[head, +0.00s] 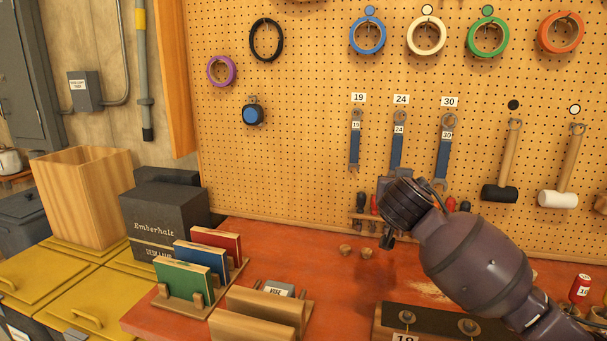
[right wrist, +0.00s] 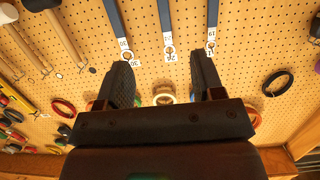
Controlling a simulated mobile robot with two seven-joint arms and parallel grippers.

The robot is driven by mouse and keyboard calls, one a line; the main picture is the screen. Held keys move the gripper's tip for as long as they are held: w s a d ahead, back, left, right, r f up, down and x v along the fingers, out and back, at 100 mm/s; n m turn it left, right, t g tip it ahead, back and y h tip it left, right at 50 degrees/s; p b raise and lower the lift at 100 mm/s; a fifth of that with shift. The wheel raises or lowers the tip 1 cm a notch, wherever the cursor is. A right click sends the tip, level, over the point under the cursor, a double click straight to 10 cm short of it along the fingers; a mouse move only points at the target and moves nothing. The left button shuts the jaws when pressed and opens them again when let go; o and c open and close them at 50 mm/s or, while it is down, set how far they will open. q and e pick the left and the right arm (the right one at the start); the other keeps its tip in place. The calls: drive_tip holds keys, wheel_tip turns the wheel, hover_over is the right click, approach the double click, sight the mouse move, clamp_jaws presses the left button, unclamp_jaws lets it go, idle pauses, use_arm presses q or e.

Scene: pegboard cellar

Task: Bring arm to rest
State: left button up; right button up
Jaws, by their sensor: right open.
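My right arm (head: 470,255) comes in from the lower right in the head view and reaches over the red workbench (head: 330,260) towards the pegboard. Its gripper (head: 389,236) is small and partly hidden behind the wrist there. In the right wrist view the right gripper (right wrist: 164,78) has its two dark fingers well apart, with nothing between them but the pegboard behind. It is open and empty. My left arm and gripper are not in view.
Several wrenches (head: 397,146), mallets (head: 508,160) and tape rings (head: 367,36) hang on the pegboard (head: 310,130). Screwdrivers partly show behind my wrist. A book rack (head: 240,280) and a dark box (head: 160,222) stand left. Two small round pieces (head: 345,250) lie on the bench.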

drive_tip(key=s+f+g, duration=0.1)
drive_tip(key=s+f, duration=0.4)
drive_tip(key=f, duration=0.2)
drive_tip(key=s+d+f+n+g+y, duration=0.1)
drive_tip(key=s+f+g, duration=0.1)
drive_tip(key=s+f, duration=0.4)
drive_tip(key=s+d+f+n+g+y, duration=0.1)
drive_tip(key=s+f+g, duration=0.1)
drive_tip(key=s+f, duration=0.4)
wheel_tip(320, 180, down, 4)
drive_tip(key=shift+d+f, duration=0.1)
drive_tip(key=shift+d, duration=0.05)
drive_tip(key=s+d+f+g, duration=0.2)
drive_tip(key=s+f, duration=0.1)
drive_tip(key=s, duration=0.6)
drive_tip(key=s+d+f+n+g+y, duration=0.1)
drive_tip(key=s+f+g, duration=0.15)
drive_tip(key=s, duration=0.75)
drive_tip(key=s+d+f+g, duration=0.2)
drive_tip(key=s+f, duration=0.2)
drive_tip(key=s, duration=0.5)
drive_tip(key=w+f+n+t+y, duration=0.1)
drive_tip(key=w+f+t, duration=0.6)
drive_tip(key=f, duration=0.3)
drive_tip(key=shift+t, duration=0.75)
drive_tip(key=shift+w+f, duration=0.1)
